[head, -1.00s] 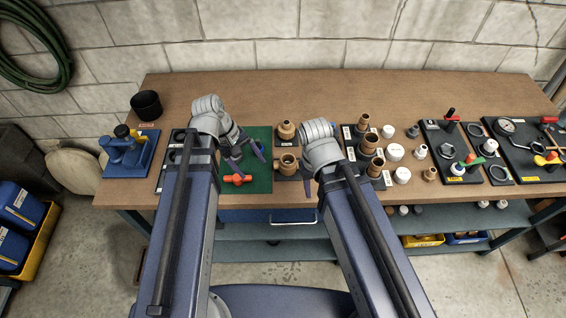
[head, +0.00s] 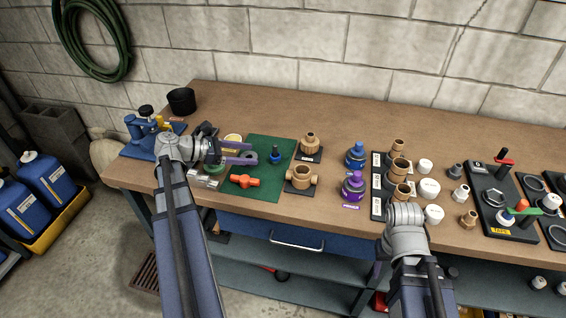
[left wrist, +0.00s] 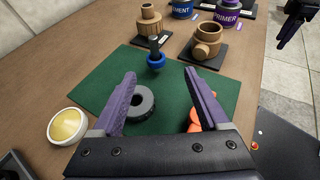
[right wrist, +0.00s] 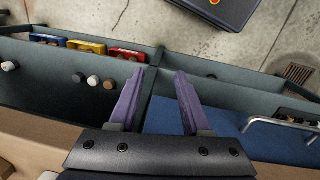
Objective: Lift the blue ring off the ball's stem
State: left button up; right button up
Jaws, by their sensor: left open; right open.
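The blue ring (head: 275,158) sits low around a dark upright stem (head: 275,149) on the green mat (head: 262,190). In the left wrist view the blue ring (left wrist: 156,62) and grey stem (left wrist: 153,43) stand beyond my fingertips. The ball itself cannot be made out under the ring. My left gripper (head: 256,153) is open and empty, its purple fingers pointing at the stem from the left, a short gap away. A dark grey ring (left wrist: 141,103) lies on the mat between the fingers' lines. My right gripper (right wrist: 160,74) is open and empty, before the bench front.
An orange valve piece (head: 244,181) lies at the mat's front. Brown fittings (head: 302,178) stand right of the mat, then blue (head: 356,155) and purple (head: 353,186) cans. A yellow-topped round tin (left wrist: 68,127) is left of the mat. The bench's back strip is clear.

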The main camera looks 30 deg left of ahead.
aim_at(273, 155)
pick_arm(q)
jog(key=shift+b+x, duration=0.5)
jog(key=shift+x, duration=0.65)
jog(key=shift+w+d+f, duration=0.1)
jog(key=shift+w+d, duration=0.05)
jog(key=shift+w+d+f+b, duration=0.2)
jog(key=shift+w+f+b, duration=0.15)
jog(key=shift+w, duration=0.1)
jog(key=b+x, duration=0.1)
jog(key=x, duration=0.3)
jog(key=shift+w+a, duration=0.1)
jog(key=shift+w, duration=0.05)
jog(key=shift+r, duration=0.1)
grip_shut()
